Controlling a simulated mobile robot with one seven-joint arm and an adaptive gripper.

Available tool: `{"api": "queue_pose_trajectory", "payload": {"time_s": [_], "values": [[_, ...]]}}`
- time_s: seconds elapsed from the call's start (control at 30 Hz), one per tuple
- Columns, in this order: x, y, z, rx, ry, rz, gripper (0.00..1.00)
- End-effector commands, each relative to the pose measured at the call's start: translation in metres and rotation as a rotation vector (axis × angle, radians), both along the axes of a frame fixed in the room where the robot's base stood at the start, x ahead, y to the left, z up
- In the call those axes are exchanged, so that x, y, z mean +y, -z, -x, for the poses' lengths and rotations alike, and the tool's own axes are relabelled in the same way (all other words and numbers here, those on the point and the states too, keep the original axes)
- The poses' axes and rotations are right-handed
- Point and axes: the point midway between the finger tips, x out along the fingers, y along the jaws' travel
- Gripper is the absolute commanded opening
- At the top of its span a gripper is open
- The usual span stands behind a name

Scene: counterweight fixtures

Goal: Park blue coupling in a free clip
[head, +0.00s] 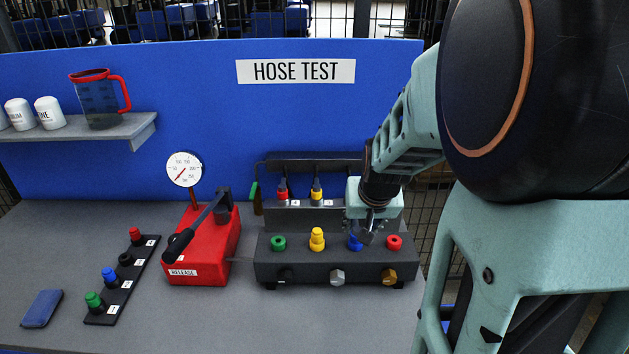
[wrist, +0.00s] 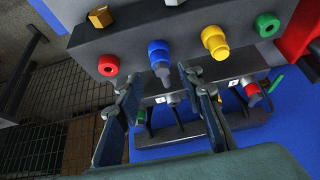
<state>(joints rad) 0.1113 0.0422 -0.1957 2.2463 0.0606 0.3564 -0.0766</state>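The blue coupling (wrist: 159,54) sits on the dark manifold block, with a grey tip; in the head view it (head: 355,241) is partly hidden by my gripper (head: 368,228). In the wrist view my gripper (wrist: 158,80) is open, with its two fingers apart and the blue coupling beyond and between their tips; I cannot tell whether they touch it. A dark rack (head: 300,160) behind the block holds a red coupling (head: 283,194) and a yellow coupling (head: 316,191) beside white labels. My arm hides the rack's right part.
The manifold (head: 262,262) also has green (head: 278,243), yellow (head: 316,239) and red (head: 394,243) fittings. A red pump (head: 205,250) with gauge and lever stands left of it. A labelled strip (head: 104,318) with coloured plugs and a blue pad (head: 41,308) lie further left.

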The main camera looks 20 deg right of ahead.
Motion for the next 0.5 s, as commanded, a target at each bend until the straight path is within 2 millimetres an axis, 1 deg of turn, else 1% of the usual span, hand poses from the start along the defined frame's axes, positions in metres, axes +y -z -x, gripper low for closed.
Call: {"api": "queue_pose_trajectory", "payload": {"time_s": [0.03,0.1,0.3,0.5], "values": [[-0.001,0.012,-0.003,0.0,0.001,0.0,0.35],[-0.003,0.021,-0.008,0.0,0.002,0.0,0.35],[-0.007,0.046,-0.021,-0.002,0.0,0.001,0.35],[-0.01,0.064,-0.032,-0.001,0.002,0.0,0.35]]}}
